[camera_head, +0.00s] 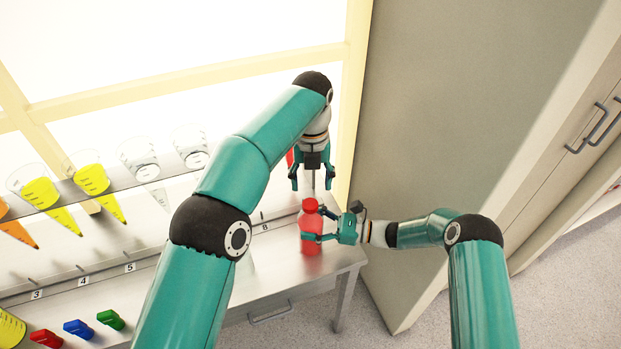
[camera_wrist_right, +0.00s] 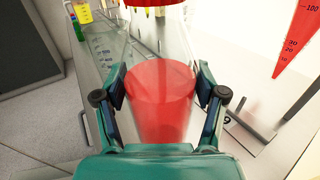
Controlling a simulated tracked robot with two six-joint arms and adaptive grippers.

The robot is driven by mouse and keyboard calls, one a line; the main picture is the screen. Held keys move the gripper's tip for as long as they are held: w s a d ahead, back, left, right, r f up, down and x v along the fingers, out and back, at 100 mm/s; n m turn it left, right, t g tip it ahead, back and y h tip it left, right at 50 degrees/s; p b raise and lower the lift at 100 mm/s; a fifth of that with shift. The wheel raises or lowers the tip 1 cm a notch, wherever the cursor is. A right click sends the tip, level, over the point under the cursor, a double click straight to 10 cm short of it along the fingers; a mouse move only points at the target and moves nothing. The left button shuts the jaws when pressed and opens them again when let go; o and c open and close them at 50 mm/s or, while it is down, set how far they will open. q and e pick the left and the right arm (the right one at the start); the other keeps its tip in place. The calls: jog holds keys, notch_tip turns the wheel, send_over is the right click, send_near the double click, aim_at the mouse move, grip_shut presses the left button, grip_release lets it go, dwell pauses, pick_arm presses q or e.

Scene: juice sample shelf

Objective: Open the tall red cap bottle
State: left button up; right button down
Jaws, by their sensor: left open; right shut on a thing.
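The bottle (camera_head: 311,242) is translucent red with a red cap (camera_head: 310,205) on top, at the right end of the metal counter. It looks upright; I cannot tell whether its base touches the counter. My right gripper (camera_head: 320,224) is shut on the bottle's body from the right. In the right wrist view the body (camera_wrist_right: 162,110) sits between the two fingers, and the cap (camera_wrist_right: 155,3) shows at the top edge, cut off. My left gripper (camera_head: 312,182) is open and points down just above the cap, fingers spread to either side, apart from it.
The counter (camera_head: 335,258) ends just right of the bottle, near a grey cabinet (camera_head: 450,120). A shelf on the left holds several cones, yellow (camera_head: 92,180) and clear. Red (camera_head: 46,338), blue (camera_head: 78,328) and green (camera_head: 110,319) pieces lie at lower left. A red cone (camera_wrist_right: 297,42) hangs close by.

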aim_at(310, 205)
pick_arm(q)
jog(key=shift+s+a+m, duration=0.1)
jog(key=shift+a+m, duration=0.05)
jog(key=shift+m, duration=0.25)
jog(key=shift+f, duration=3.8)
